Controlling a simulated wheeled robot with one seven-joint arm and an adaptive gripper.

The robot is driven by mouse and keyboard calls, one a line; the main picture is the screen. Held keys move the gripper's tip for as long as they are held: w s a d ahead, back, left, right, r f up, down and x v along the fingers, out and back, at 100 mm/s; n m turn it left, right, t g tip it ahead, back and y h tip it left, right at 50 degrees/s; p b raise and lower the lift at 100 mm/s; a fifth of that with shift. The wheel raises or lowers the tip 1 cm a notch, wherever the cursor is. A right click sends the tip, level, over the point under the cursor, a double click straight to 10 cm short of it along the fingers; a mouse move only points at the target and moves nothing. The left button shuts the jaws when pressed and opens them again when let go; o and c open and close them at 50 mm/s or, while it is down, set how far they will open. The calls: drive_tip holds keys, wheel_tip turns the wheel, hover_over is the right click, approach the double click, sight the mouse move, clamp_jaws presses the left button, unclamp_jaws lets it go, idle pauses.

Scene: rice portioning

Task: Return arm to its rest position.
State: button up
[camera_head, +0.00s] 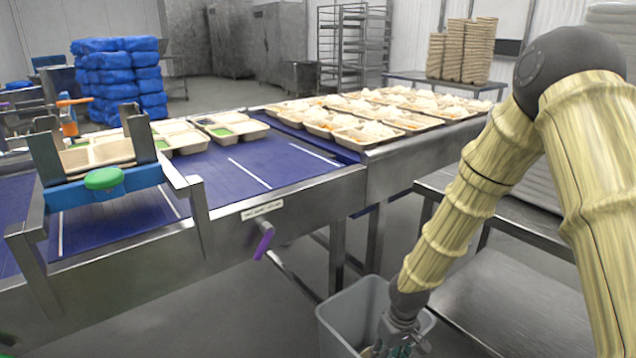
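My arm comes in from the right and bends down at a dark joint, its links wrapped in a yellow sleeve. My gripper (392,346) points down at the bottom edge of the picture, over or inside a grey bin (345,315). Its fingertips are cut off by the frame, so I cannot see whether it is open or shut, or whether it holds anything. A little pale stuff shows in the bin beside the gripper.
A blue conveyor (240,170) with a metal frame runs across the left and middle, carrying trays (190,138). More filled trays (375,135) stand behind. A metal table (500,290) is right of the bin. Stacked trays (462,50) and blue sacks (120,75) stand farther back.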

drive_tip(key=s+f+m+y, duration=0.1)
drive_tip(key=s+f+m, duration=0.2)
drive_tip(key=s+f, duration=1.15)
drive_tip(key=s+d+f+m+h, duration=0.1)
drive_tip(key=s+d+f, duration=0.15)
drive_tip(key=s, duration=0.55)
drive_tip(key=s+d+f+h, duration=0.1)
drive_tip(key=s+d, duration=0.2)
drive_tip(key=s, duration=0.5)
wheel_tip(320, 180, up, 21)
drive_tip(key=p, duration=2)
drive_tip(key=shift+s+f+p, duration=0.2)
drive_tip(key=shift+s+p, duration=0.05)
drive_tip(key=shift+p, duration=0.05)
drive_tip(key=shift+a, duration=0.1)
drive_tip(key=shift+c, duration=0.3)
